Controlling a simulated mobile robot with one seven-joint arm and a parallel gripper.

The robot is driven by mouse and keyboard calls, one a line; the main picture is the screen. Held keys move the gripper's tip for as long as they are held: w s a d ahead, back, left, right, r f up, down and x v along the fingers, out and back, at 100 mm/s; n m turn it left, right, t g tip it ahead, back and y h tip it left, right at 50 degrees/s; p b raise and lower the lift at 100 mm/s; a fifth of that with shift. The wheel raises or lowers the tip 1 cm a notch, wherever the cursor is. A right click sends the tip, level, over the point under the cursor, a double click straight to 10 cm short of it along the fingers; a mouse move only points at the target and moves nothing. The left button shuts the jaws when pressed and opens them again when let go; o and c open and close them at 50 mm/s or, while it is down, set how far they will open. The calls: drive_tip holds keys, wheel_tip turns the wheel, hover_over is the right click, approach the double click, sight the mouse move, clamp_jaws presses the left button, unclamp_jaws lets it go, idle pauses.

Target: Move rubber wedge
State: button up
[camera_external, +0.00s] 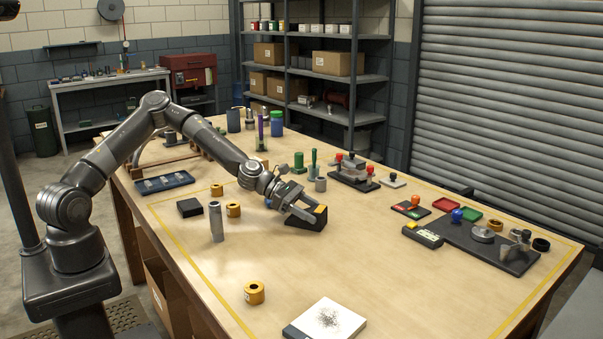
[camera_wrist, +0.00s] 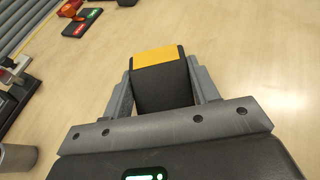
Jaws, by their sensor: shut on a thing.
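The rubber wedge (camera_external: 309,220) is a black block with a yellow patch on top, near the middle of the wooden table. My gripper (camera_external: 294,207) is shut on it, with a finger against each side. In the wrist view the wedge (camera_wrist: 162,82) sits between the two grey fingers of my gripper (camera_wrist: 160,92), its yellow end pointing away. The wedge is low at the table; I cannot tell whether it touches the surface.
A metal cylinder (camera_external: 216,222) and brass rings (camera_external: 233,210) stand left of the wedge. Clamps on a dark base (camera_external: 352,180) stand behind it. A dark fixture plate (camera_external: 470,240) lies right. A white pad (camera_external: 326,320) lies in front. The table between the wedge and pad is clear.

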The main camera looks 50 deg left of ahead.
drive_tip(key=shift+a, duration=0.1)
drive_tip(key=o, duration=1.3)
drive_tip(key=v, duration=1)
drive_tip(key=shift+s+a+r, duration=0.2)
drive_tip(key=shift+a+r, duration=0.05)
drive_tip(key=shift+a, duration=0.05)
